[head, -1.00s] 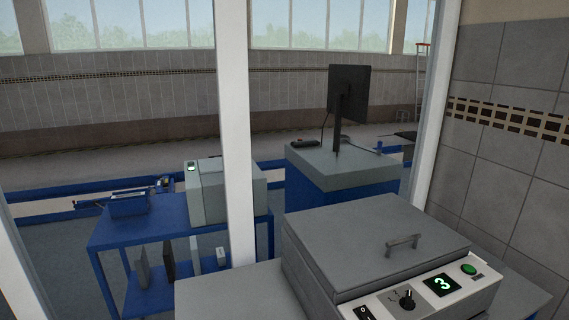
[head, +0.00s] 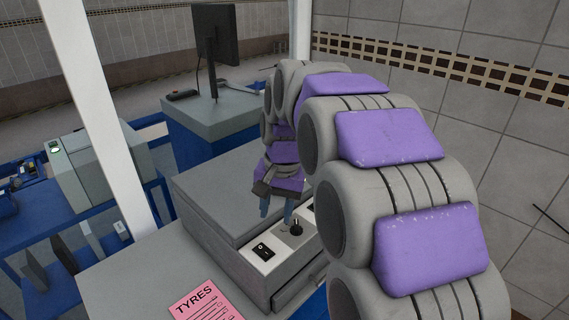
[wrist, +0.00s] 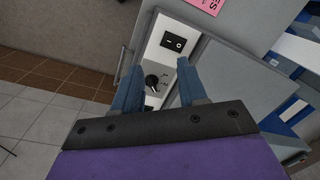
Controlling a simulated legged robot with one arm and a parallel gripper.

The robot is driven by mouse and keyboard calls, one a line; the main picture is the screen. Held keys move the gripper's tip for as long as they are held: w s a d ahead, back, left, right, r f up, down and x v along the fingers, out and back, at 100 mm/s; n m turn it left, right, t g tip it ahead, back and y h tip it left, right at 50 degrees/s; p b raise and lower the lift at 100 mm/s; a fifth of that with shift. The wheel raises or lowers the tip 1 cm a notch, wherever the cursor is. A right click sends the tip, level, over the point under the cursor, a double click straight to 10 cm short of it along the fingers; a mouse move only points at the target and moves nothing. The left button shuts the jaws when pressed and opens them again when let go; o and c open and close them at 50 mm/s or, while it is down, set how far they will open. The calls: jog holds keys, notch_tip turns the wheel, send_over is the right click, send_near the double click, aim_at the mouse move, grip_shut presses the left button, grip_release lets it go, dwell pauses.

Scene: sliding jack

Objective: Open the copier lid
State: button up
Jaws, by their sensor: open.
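The copier is a grey box with a flat grey lid (head: 225,180) that lies shut on top. Its white front panel (head: 255,257) carries a black switch (head: 263,250) and a dark knob (head: 296,228). My gripper (head: 276,214) is open and empty, fingers pointing down over the panel side of the lid. In the wrist view, my gripper (wrist: 160,68) has its blue fingers spread, with the knob (wrist: 152,82) showing between them and the lid (wrist: 238,75) to the right. The lid handle is hidden in both current views. I cannot tell whether a fingertip touches the copier.
A pink TYRES sheet (head: 205,303) lies on the grey table (head: 125,275) left of the copier. A white post (head: 108,110) stands to the left. A monitor (head: 214,45) stands on a grey and blue cabinet behind. A tiled wall (head: 470,110) is on the right.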

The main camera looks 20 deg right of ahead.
jog(key=w+d+r+m+t+p, duration=0.1)
jog(key=w+d+r+m+p, duration=0.25)
jog(key=w+d, duration=0.5)
jog(key=w+d+r+m+t+p, duration=0.1)
jog(key=w+d+r+m+p, duration=0.2)
jog(key=w+d, duration=0.55)
jog(key=x, duration=0.5)
jog(key=w+a+x, duration=0.1)
jog(key=x, duration=0.4)
jog(key=w+a+x, duration=0.1)
jog(key=x, duration=0.5)
jog(key=shift+r+b, duration=0.2)
jog(key=shift+b, duration=0.15)
grip_shut()
